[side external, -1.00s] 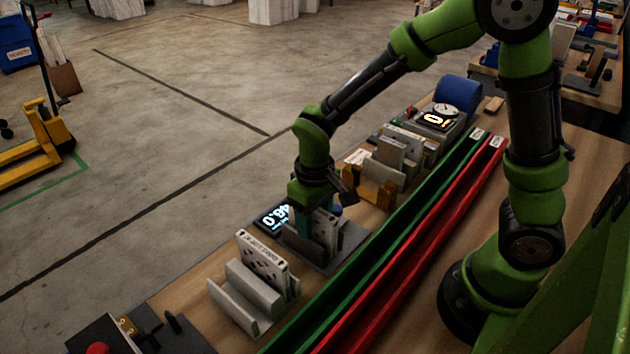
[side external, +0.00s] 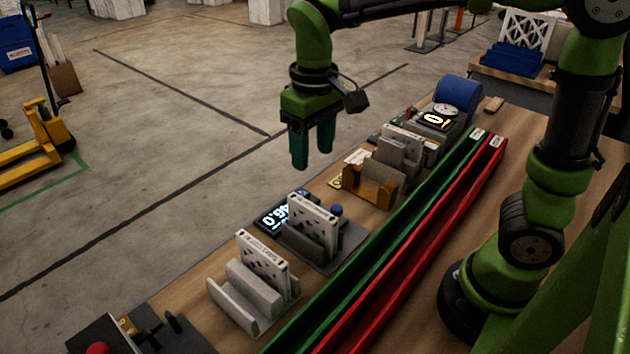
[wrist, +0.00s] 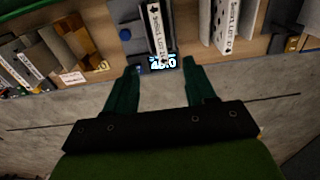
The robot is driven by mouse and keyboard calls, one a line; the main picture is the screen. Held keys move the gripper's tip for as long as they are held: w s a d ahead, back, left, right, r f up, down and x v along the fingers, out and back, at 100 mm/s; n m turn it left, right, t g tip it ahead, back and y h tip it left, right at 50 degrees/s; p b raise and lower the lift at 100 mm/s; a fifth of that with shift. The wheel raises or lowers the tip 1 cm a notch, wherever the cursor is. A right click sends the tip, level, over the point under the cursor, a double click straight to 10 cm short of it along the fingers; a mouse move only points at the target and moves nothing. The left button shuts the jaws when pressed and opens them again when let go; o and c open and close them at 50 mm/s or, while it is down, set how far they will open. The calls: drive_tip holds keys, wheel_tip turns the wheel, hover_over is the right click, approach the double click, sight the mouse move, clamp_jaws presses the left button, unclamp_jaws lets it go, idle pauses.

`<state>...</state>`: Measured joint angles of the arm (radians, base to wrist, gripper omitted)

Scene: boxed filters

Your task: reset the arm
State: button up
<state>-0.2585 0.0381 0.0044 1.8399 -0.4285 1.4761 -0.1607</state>
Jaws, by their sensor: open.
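My gripper (side external: 313,150) is raised above the far edge of the bench, its two green fingers apart with nothing between them. In the wrist view my gripper (wrist: 160,75) also shows open and empty. Below it, a white boxed filter (side external: 312,220) stands upright in a grey holder on the station with the lit display (side external: 276,216). The filter (wrist: 156,30) and the display (wrist: 162,62) also show beyond the fingertips in the wrist view. A second white filter (side external: 262,266) stands in a light grey holder (side external: 235,300) nearer the camera.
A green channel (side external: 390,236) and a red channel (side external: 425,236) run along the bench. A wooden-sided holder (side external: 370,186), a gauge with a display (side external: 438,120) and a blue roll (side external: 458,93) stand farther back. The air around my gripper is clear.

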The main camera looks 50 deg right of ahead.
drive_tip(key=s+d+r+m+t+y, duration=0.1)
drive_tip(key=s+d+m+t+y, duration=0.1)
drive_tip(key=s+d+t, duration=0.3)
drive_tip(key=s+m+t, duration=0.1)
drive_tip(key=s, duration=0.3)
drive_tip(key=shift+s+m, duration=0.3)
drive_tip(key=shift+m, duration=0.1)
drive_tip(key=shift+s+d+r+t, duration=0.2)
drive_tip(key=shift+d+r+t, duration=0.2)
drive_tip(key=shift+t, duration=0.1)
drive_tip(key=shift+c, duration=0.4)
drive_tip(key=shift+a, duration=0.1)
drive_tip(key=n+g+h, duration=0.2)
drive_tip(key=n+g, duration=0.2)
drive_tip(key=g, duration=0.3)
hover_over(312, 207)
drive_tip(key=f, duration=0.1)
wheel_tip(312, 207, down, 17)
drive_tip(key=shift+r, duration=0.1)
